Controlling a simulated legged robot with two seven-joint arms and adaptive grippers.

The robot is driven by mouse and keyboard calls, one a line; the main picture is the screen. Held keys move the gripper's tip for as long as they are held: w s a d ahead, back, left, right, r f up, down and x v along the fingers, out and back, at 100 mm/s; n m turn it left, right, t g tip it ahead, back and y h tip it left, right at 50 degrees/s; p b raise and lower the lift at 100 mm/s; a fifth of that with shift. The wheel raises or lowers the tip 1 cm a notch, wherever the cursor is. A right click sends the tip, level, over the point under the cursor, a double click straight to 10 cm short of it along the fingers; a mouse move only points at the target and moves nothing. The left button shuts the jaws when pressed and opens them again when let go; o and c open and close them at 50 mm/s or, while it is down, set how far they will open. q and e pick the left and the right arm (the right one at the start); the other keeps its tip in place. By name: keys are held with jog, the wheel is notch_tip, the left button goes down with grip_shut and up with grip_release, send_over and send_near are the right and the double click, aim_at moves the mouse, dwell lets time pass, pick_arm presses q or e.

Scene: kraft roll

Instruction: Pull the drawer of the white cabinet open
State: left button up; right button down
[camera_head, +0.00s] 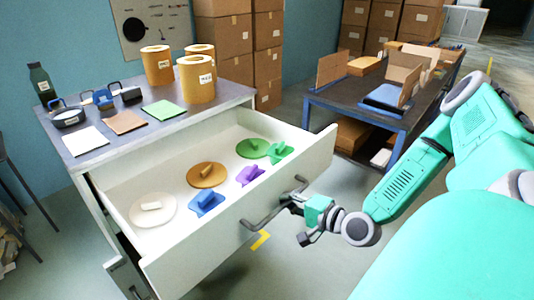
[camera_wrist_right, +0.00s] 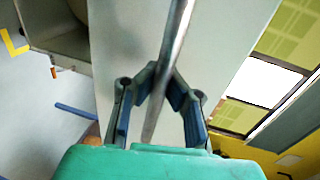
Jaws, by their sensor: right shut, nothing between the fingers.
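The white cabinet (camera_head: 105,213) stands at the left under a grey top. Its drawer (camera_head: 190,253) is pulled out well, with its inside in plain view. A grey bar handle (camera_head: 262,219) runs along the drawer front. My right gripper (camera_head: 291,197) is at the right end of the handle. In the right wrist view the handle bar (camera_wrist_right: 172,48) runs across the blue-padded fingers of my right gripper (camera_wrist_right: 160,85). The fingers are shut with nothing gripped; whether they touch the bar I cannot tell. My left gripper is out of view.
Several kraft rolls (camera_head: 197,80) stand on the cabinet top. A dark table (camera_head: 360,108) with cardboard is at the right. The floor before the drawer looks clear.

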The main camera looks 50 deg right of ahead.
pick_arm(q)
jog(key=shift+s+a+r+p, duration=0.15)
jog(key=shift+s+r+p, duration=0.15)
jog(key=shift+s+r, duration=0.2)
pick_arm(e)
jog(key=shift+s+f, duration=0.15)
jog(key=shift+s, duration=1.55)
jog(key=c, duration=1.6)
grip_release()
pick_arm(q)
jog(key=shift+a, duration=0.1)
pick_arm(e)
jog(key=shift+o, duration=0.2)
jog(key=shift+w, duration=0.1)
jog(key=v, duration=1.2)
